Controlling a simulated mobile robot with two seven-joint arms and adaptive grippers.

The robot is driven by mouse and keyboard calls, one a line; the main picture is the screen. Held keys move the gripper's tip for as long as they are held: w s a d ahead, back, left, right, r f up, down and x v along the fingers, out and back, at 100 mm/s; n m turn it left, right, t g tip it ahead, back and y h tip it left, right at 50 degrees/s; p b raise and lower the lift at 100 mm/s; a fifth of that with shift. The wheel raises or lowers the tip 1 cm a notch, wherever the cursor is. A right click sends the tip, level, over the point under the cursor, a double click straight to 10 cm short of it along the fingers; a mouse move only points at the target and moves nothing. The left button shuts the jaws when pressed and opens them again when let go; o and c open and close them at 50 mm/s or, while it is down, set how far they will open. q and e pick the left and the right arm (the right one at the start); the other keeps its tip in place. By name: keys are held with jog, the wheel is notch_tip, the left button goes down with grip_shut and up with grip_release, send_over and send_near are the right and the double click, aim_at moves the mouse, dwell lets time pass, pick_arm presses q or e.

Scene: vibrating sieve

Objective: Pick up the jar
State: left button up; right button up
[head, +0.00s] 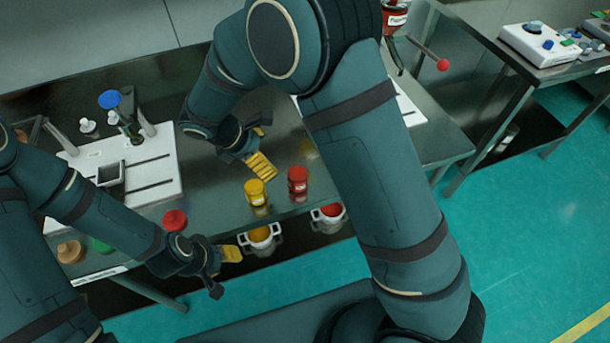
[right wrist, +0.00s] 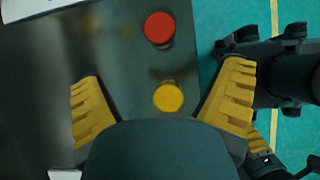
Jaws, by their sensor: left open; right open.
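Two lidded jars stand upright near the table's front edge: a yellow jar (head: 256,192) and a red jar (head: 298,184) to its right. My right gripper (head: 264,150) is open and empty, above and behind the yellow jar in the head view. In the right wrist view, the yellow jar (right wrist: 168,98) shows between the two spread yellow fingers, and the red jar (right wrist: 159,28) lies beyond the fingertips. No contact shows. My left gripper (head: 231,254) is open and low at the table's front edge, left of the yellow-filled cup (head: 259,237).
A red-filled cup (head: 328,217) is beside the yellow-filled one at the front edge. A white device base (head: 150,165) stands on the left of the table (head: 215,190). A red lid (head: 174,220), a green lid (head: 102,246) and a brown knob-like piece (head: 70,252) are front left.

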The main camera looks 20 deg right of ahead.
jog(key=b, duration=0.1)
send_near(297, 173)
jog(key=s, duration=0.2)
jog(key=shift+d+r+b+x, duration=0.2)
jog(key=shift+b+x, duration=0.1)
jog(key=shift+x, duration=0.85)
jog(key=shift+d+r+b+x, duration=0.1)
jog(key=shift+d+b+x, duration=0.15)
jog(key=shift+x, duration=0.85)
jog(key=shift+d+r+b+x, duration=0.15)
jog(key=shift+b+x, duration=0.15)
jog(key=shift+x, duration=0.85)
jog(key=shift+s, duration=0.15)
jog(key=c, duration=1.3)
